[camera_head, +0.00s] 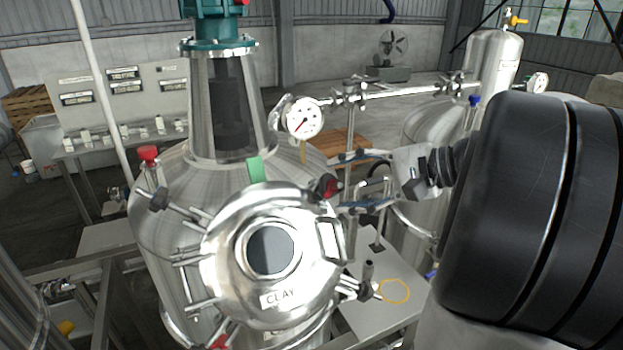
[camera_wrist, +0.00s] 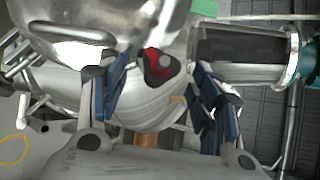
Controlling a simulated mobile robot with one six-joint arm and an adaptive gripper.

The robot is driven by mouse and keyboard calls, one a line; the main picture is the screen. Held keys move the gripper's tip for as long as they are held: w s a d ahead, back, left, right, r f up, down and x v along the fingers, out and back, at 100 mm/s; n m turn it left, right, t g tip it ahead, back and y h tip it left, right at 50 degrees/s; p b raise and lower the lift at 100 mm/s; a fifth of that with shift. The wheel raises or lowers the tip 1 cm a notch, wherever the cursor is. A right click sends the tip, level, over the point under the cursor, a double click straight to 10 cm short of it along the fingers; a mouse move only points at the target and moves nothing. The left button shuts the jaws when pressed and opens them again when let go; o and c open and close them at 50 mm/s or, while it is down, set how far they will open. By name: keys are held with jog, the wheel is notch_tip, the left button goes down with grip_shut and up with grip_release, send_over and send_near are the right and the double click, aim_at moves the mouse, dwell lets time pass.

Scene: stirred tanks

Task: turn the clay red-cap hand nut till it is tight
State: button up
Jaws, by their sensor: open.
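The clay tank's round steel lid (camera_head: 222,262) has a window and a CLAY label (camera_head: 283,297). A hand nut with a red cap (camera_head: 329,186) is at the lid's upper right edge. My gripper (camera_head: 342,183) is open, coming from the right, with one finger above and one below the nut. In the wrist view my gripper (camera_wrist: 154,72) has blue-padded fingers on either side of the nut, with gaps showing. Its stud is hidden.
Dark-knobbed clamps sit at the lid's left (camera_head: 160,198) and lower right (camera_head: 368,265). Another red cap (camera_head: 148,155) is on the tank's left. A gauge (camera_head: 303,117) and pipe run behind my gripper. A green tab (camera_head: 256,170) stands at the lid's top.

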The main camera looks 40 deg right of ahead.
jog(key=v, duration=1)
jog(key=shift+f, duration=0.15)
